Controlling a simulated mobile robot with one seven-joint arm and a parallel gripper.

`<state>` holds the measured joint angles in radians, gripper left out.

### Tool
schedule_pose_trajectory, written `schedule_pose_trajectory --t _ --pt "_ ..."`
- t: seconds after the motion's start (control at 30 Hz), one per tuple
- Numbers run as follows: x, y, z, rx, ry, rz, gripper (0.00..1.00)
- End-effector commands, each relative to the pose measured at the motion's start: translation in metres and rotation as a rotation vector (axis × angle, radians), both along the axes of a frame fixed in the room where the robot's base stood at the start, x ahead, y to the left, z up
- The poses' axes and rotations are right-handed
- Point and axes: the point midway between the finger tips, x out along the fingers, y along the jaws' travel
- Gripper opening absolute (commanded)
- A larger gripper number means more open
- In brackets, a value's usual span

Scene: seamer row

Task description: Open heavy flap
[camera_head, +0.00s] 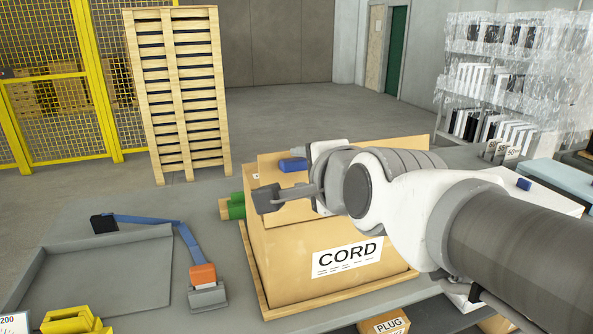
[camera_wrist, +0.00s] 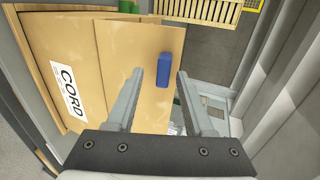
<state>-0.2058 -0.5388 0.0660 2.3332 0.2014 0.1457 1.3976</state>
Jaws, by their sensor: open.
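A cardboard box (camera_head: 290,255) with a CORD label stands on the grey table; its side and label also show in the wrist view (camera_wrist: 88,100). A tan flap panel (camera_wrist: 140,45) lies at its top, with a blue block (camera_wrist: 164,66) on it. The blue block shows in the head view (camera_head: 293,165) just left of my wrist. My gripper (camera_wrist: 168,75) is open above the panel, its fingertips apart on either side of the blue block's lower end. I cannot tell whether they touch it. My arm hides much of the box top in the head view.
A wooden pallet base (camera_head: 262,290) lies under the box. A green cylinder (camera_head: 236,206) is beside it. A grey tray (camera_head: 105,275), blue strap (camera_head: 188,240) and orange-and-grey piece (camera_head: 204,280) lie left. A tall pallet stack (camera_head: 180,90) and wrapped shelves (camera_head: 510,80) stand behind.

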Motion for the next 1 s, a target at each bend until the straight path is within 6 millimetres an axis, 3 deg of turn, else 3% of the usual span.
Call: schedule_pose_trajectory --t 1.0 --pt "-0.134 -0.039 0.054 -0.001 0.001 -0.002 0.53"
